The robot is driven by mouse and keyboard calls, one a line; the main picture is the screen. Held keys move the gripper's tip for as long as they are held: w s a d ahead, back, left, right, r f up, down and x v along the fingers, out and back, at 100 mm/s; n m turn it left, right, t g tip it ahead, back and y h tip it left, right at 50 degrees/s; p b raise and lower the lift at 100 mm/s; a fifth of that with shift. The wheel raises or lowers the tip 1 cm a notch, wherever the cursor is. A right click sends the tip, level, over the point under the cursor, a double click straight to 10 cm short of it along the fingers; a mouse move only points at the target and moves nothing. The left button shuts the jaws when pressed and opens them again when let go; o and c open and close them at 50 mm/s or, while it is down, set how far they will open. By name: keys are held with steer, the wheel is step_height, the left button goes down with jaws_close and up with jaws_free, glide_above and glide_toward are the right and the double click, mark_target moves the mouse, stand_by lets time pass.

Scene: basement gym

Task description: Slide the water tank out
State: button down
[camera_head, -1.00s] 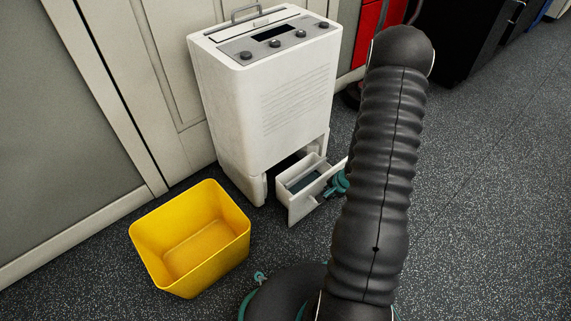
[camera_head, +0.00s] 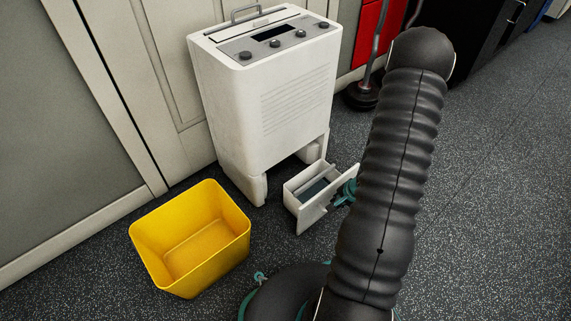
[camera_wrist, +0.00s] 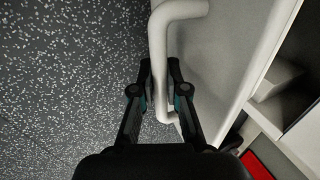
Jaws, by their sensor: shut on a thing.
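The white water tank (camera_head: 307,212) is an open-topped box with dark bluish water or a dark inside. It stands low in front of the white dehumidifier (camera_head: 262,110), and its rear end appears to be at or just outside the opening between the dehumidifier's legs. My gripper (camera_head: 347,192) is at the tank's front panel, mostly hidden behind my arm. In the wrist view my gripper (camera_wrist: 159,85) is shut on the white bar handle (camera_wrist: 158,60) of the tank, beside its pale front panel (camera_wrist: 215,65). Whether the tank touches the floor is unclear.
A yellow open bin (camera_head: 190,240) stands on the speckled floor left of the tank. Grey-white wall panels (camera_head: 85,120) are behind. A red object (camera_head: 367,35) and a dark round base (camera_head: 360,95) stand at the back right. Open floor (camera_head: 490,200) lies right of my arm.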

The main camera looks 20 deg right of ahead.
steer(key=shift+s+d, duration=0.3)
steer(key=shift+s, duration=0.55)
steer(key=shift+s+d, duration=0.3)
steer(key=shift+s, duration=0.5)
steer(key=c, duration=1.1)
jaws_free()
steer(key=shift+o, duration=0.3)
steer(key=p+v, duration=0.4)
steer(key=v, duration=0.5)
